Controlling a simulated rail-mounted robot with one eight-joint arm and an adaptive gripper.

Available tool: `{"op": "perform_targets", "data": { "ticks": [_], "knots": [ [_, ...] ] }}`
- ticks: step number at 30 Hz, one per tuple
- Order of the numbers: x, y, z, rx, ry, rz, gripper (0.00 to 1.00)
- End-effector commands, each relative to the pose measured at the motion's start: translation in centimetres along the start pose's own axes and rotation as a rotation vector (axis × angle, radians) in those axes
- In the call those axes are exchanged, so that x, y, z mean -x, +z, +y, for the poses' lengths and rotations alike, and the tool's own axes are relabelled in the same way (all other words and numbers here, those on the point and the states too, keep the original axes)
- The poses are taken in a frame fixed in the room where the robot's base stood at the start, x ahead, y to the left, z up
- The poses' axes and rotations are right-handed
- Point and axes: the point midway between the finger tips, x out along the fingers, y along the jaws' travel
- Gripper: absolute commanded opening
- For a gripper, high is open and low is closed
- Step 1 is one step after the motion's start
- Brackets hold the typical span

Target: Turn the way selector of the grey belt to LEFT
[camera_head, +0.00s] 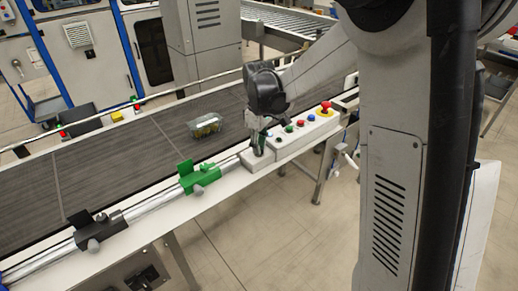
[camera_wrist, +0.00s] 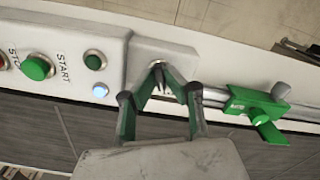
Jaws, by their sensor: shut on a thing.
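The way selector (camera_wrist: 156,64) is a small knob on a light grey box (camera_wrist: 142,50) beside the button panel. In the wrist view my gripper (camera_wrist: 161,76) has its green-sided fingers brought together at this knob. They cover most of it, so I cannot read which way it points. In the head view my gripper (camera_head: 257,148) reaches down onto the box (camera_head: 259,163) at the near edge of the grey belt (camera_head: 110,165). The knob is hidden there.
The button panel (camera_head: 307,130) has a red stop button on yellow (camera_head: 325,108) and several coloured buttons. A green clamp (camera_head: 200,178) and a black clamp (camera_head: 98,232) sit on the rail. A clear punnet (camera_head: 206,126) lies on the belt.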

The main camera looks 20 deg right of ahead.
Motion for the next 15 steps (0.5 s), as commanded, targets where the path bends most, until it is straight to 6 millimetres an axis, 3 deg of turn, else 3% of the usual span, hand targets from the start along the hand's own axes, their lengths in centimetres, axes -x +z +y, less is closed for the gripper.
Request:
{"op": "perform_targets", "data": {
  "ticks": [15],
  "knots": [
    [0.05,-0.02,0.01,0.146,0.0,0.001,0.0]
  ]
}}
